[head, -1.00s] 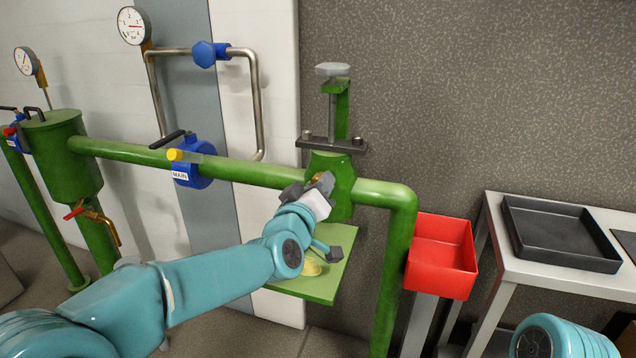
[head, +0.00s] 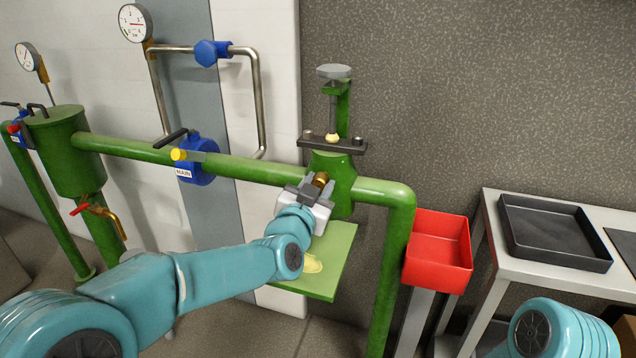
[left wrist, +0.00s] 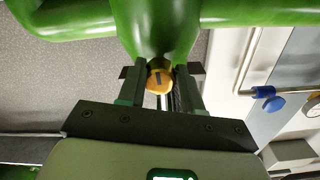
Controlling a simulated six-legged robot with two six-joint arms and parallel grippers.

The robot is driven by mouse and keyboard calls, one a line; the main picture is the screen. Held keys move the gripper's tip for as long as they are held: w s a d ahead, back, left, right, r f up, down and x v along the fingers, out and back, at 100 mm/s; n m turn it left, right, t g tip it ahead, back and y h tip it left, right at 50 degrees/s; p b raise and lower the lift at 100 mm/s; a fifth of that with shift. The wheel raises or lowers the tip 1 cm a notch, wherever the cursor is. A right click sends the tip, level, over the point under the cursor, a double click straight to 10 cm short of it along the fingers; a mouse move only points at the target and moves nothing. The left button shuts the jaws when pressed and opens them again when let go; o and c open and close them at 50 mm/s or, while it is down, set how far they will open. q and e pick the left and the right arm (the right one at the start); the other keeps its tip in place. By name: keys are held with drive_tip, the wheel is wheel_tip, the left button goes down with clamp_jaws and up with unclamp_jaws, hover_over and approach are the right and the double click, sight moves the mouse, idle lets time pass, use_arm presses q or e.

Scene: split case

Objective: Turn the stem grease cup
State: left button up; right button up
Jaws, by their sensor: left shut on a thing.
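The stem grease cup is a small brass cap (head: 321,179) on the front of the green valve body (head: 338,178). In the left wrist view the cup (left wrist: 159,82) shows a dark mark on its face. My left gripper (head: 317,185) is shut on the cup, with one finger on each side; its fingers also show in the left wrist view (left wrist: 160,88). A small pale-yellow blob (head: 333,138) sits at the foot of the valve stem (head: 333,108), on the dark gland plate (head: 331,145). My right gripper is out of view.
A green plate (head: 335,250) with a yellow patch (head: 312,263) lies below the valve. A red bin (head: 437,265) stands to its right, then a white table (head: 487,225) with a black tray (head: 555,235). Blue valve MAIN (head: 195,160) is on the pipe at left.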

use_arm(q)
drive_tip(key=shift+f+m+p, duration=0.15)
drive_tip(key=shift+m+p, duration=0.2)
drive_tip(key=shift+m, duration=1.25)
drive_tip(key=o, duration=1)
drive_tip(key=shift+o, duration=0.2)
drive_tip(key=v, duration=1.6)
drive_tip(key=shift+s, duration=0.2)
drive_tip(key=shift+a, duration=0.1)
